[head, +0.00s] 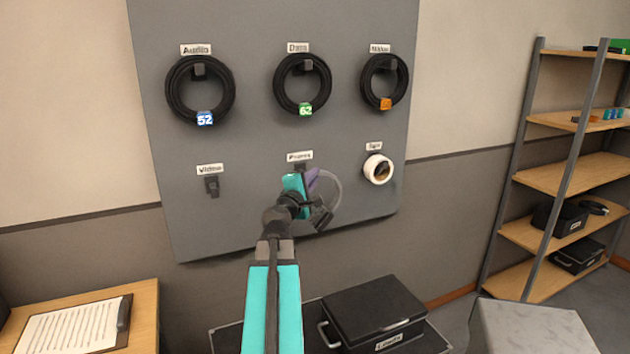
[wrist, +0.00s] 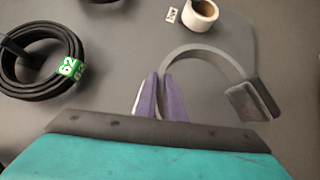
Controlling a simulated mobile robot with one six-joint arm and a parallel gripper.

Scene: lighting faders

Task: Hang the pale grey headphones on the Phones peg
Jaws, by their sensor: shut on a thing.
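The pale grey headphones (head: 337,188) are in my gripper (head: 311,181), in front of the pegboard. In the wrist view the purple fingers (wrist: 159,98) are shut on one end of the headphones' band (wrist: 205,50). The band arches away to the right in the head view. One dark ear cup (head: 321,216) hangs at its lower end, and it also shows in the wrist view (wrist: 252,101). The other cup is hidden. The Phones peg (head: 300,168) shows partly under its label (head: 299,156), just above my gripper. I cannot tell whether the band touches it.
Cable coils hang above on the Audio (head: 201,90), Data (head: 302,85) and right-hand pegs (head: 385,82). A white tape roll (head: 378,169) hangs close to the right of the headphones. An empty peg (head: 211,186) is at left. A black case (head: 373,310) stands below.

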